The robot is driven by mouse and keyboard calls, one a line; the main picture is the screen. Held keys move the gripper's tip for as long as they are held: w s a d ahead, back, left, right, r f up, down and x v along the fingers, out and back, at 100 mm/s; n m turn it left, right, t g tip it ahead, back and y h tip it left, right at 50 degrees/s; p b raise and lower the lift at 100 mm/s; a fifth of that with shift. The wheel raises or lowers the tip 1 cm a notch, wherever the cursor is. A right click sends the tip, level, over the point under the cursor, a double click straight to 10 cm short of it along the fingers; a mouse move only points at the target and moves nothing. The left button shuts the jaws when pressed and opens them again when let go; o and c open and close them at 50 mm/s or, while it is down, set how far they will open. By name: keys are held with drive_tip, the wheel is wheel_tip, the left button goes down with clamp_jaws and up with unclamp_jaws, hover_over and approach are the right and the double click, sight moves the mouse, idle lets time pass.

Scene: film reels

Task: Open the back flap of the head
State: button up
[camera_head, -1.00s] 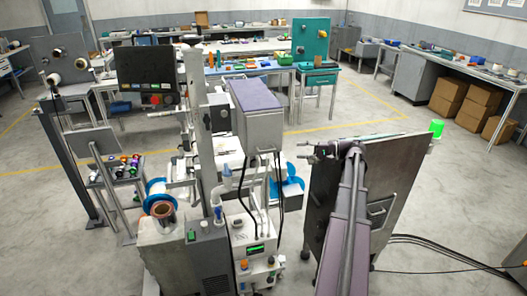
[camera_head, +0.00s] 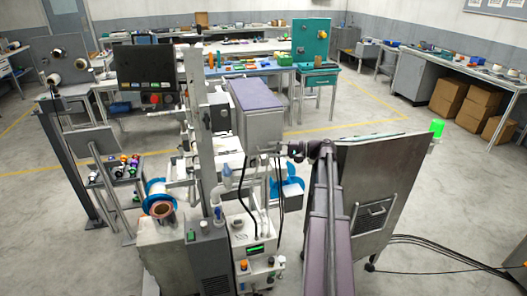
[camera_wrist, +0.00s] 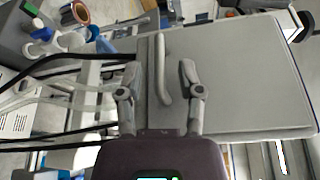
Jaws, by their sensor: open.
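The head (camera_head: 257,120) is a grey box with a purple top, mounted on the machine's upright post in the head view. Its broad grey face (camera_wrist: 245,75) fills the right of the wrist view. A narrow grey strip with a bar handle (camera_wrist: 161,65) runs along its left edge; I cannot tell whether this strip is the back flap. My gripper (camera_wrist: 157,85) is open, with one finger on each side of the handle's lower part in the picture. Contact is unclear. In the head view my gripper (camera_head: 289,148) is beside the head's lower right edge and small.
Black cables (camera_head: 265,190) hang below the head, and they run close to my left finger in the wrist view. A blue-flanged spool (camera_head: 288,184) is beneath the head. A control box (camera_head: 252,245) stands below.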

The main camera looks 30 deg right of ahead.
sight(265, 150)
drive_tip(key=shift+x, duration=1.8)
drive_tip(key=shift+c, duration=0.2)
